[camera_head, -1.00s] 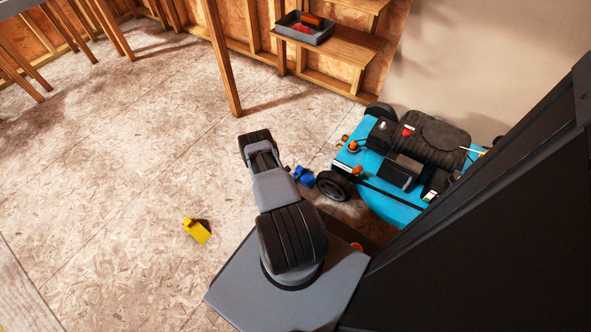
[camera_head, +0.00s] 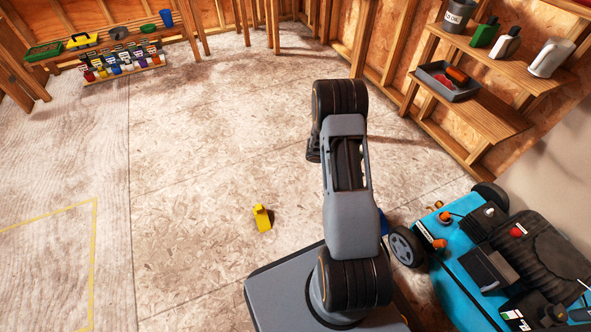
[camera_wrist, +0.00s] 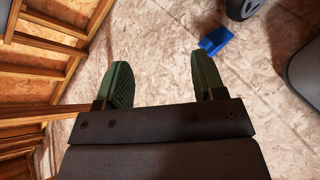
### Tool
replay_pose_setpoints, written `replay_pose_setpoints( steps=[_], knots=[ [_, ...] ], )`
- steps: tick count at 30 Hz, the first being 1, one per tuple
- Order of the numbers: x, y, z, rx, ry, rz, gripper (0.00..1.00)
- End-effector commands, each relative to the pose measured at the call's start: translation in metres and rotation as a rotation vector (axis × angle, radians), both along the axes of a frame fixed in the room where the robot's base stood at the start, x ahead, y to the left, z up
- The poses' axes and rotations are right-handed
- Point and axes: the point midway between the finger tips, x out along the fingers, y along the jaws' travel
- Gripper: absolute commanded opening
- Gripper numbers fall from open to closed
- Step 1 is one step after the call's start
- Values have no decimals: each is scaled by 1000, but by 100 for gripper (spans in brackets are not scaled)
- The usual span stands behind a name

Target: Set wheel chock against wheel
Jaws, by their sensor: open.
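A yellow wedge-like block (camera_head: 262,218), which looks like a wheel chock, lies on the floor left of my arm in the head view. A blue block (camera_wrist: 216,40) lies on the floor near a dark wheel (camera_wrist: 243,8) in the wrist view; a gap shows between them. In the head view the blue block (camera_head: 383,222) is mostly hidden behind my arm, beside the mower's front wheel (camera_head: 406,246). The turquoise mower (camera_head: 470,275) stands at the right. My gripper (camera_wrist: 162,82), with green ribbed pads, is open and empty, above the floor and apart from both blocks.
Wooden shelves (camera_head: 480,115) with a grey tray (camera_head: 448,82) and bottles stand at the back right. A low shelf (camera_head: 110,60) with coloured pots is at the back left. Yellow lines (camera_head: 94,255) mark the left floor.

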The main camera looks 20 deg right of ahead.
Motion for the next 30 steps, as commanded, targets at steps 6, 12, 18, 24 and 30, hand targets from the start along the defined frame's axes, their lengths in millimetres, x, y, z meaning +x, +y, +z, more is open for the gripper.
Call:
replay_pose_setpoints(
  steps=[6,12,18,24,30],
  knots=[
    [-7,81,108,160,-325,-221,63],
    [-34,165,172,390,-607,-388,63],
    [-63,234,210,635,-817,-500,63],
    [-83,274,228,810,-930,-567,63],
    [-90,291,235,879,-967,-593,63]
  ],
)
